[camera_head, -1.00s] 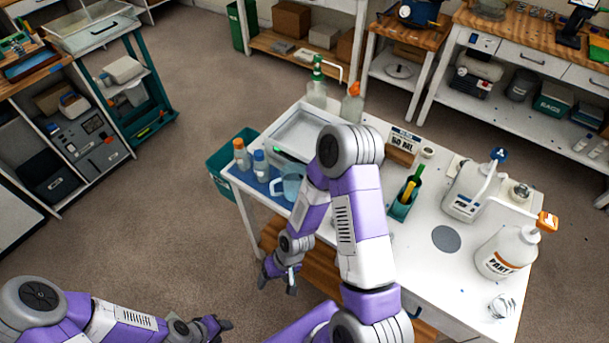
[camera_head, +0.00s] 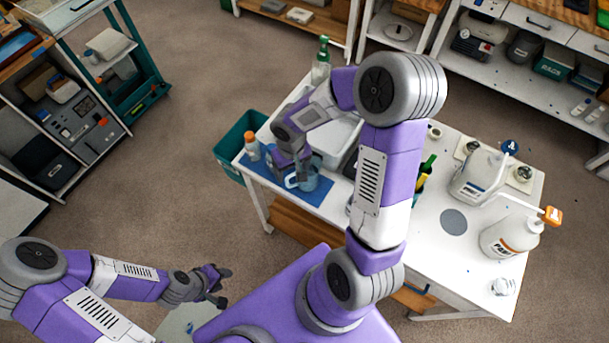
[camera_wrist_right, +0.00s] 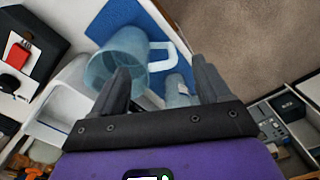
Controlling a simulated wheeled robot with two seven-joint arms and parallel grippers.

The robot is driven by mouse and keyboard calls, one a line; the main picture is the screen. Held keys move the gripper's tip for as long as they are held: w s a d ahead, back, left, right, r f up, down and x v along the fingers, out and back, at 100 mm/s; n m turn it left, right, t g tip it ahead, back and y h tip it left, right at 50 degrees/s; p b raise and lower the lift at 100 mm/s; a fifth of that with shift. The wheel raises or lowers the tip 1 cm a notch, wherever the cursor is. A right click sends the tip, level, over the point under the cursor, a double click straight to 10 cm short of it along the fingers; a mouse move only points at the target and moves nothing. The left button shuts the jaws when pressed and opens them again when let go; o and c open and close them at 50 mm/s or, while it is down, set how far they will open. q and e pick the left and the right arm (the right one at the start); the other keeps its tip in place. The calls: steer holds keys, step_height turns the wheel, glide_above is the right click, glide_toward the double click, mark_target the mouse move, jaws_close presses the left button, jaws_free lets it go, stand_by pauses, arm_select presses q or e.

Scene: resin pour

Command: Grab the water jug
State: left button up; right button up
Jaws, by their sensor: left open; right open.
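The water jug (camera_head: 309,181) is translucent blue and stands on a blue mat (camera_head: 317,196) at the left end of the white table. In the right wrist view the jug (camera_wrist_right: 112,57) shows its open mouth and its pale handle (camera_wrist_right: 164,52). My right gripper (camera_head: 293,172) is above and beside the jug, partly covering it in the head view. In the wrist view its fingers (camera_wrist_right: 163,80) are apart, with the handle showing between them and the left finger overlapping the jug's body. Contact cannot be told. My left gripper (camera_head: 220,284) is open and empty, away from the table.
An orange-capped bottle (camera_head: 252,148) stands left of the jug. A clear bottle (camera_wrist_right: 177,90) shows between the fingers in the wrist view. A white tray (camera_head: 338,138) is behind the jug. A teal bin (camera_head: 229,152) stands beyond the table's left edge. Large jugs (camera_head: 508,238) stand at the right.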

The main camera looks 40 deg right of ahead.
mark_target(292, 174)
step_height(292, 174, down, 3)
steer(key=shift+w, duration=0.15)
jaws_close()
stand_by(0.4)
steer(key=shift+r, duration=0.15)
